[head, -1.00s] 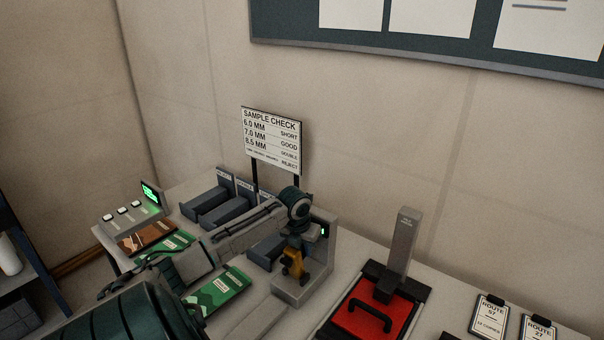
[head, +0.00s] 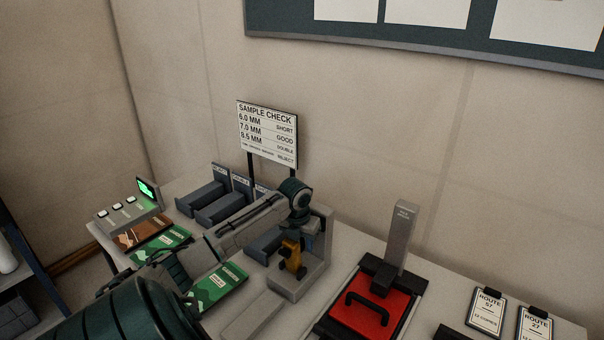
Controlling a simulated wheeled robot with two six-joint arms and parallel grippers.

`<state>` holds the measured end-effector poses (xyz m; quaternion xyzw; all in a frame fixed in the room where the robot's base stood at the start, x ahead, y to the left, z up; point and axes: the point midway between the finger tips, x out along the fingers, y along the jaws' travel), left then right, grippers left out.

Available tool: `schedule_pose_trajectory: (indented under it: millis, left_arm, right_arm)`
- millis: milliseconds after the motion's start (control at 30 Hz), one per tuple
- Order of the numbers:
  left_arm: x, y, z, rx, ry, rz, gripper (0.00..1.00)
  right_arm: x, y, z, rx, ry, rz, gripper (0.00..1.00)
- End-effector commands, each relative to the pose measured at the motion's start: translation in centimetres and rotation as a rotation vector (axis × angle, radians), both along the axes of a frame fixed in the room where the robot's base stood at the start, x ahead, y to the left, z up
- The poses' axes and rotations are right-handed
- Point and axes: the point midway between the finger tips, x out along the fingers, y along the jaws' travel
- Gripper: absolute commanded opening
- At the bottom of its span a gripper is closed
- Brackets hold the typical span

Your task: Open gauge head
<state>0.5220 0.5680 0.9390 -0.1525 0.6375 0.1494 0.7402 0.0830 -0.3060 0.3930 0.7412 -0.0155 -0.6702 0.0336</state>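The gauge (head: 316,262) is a grey block-shaped stand with an upright back, on the table right of centre. My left arm reaches in from the lower left and bends down in front of the gauge. My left gripper (head: 291,262) points down at the gauge's front, close to its base. An orange and dark part shows there below my wrist; I cannot tell whether it belongs to the gripper or to the gauge head. The wrist hides much of the gauge head, so its position is unclear. The finger gap is too small to make out. My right gripper is out of view.
Dark blue bins (head: 203,197) stand behind my arm below a SAMPLE CHECK sign (head: 267,135). Green packets (head: 215,288) and a brown one (head: 140,232) lie at left by a button box (head: 125,210). A red, black-handled unit (head: 388,304) and route cards (head: 487,312) are at right.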

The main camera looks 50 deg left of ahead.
Motion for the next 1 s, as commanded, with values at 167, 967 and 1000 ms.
schedule_pose_trajectory:
  millis: [167,967,1000]
  left_arm:
    - [0.0,0.1,0.6,0.004,-0.001,0.001,0.34]
    - [-1.5,-0.4,10.7,0.000,0.001,-0.001,0.34]
    - [-1.5,-0.4,10.7,0.000,0.001,-0.001,0.34]
  right_arm:
    - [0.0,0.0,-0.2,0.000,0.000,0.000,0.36]
    - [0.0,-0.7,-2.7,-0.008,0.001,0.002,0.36]
    - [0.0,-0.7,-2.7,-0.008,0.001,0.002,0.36]
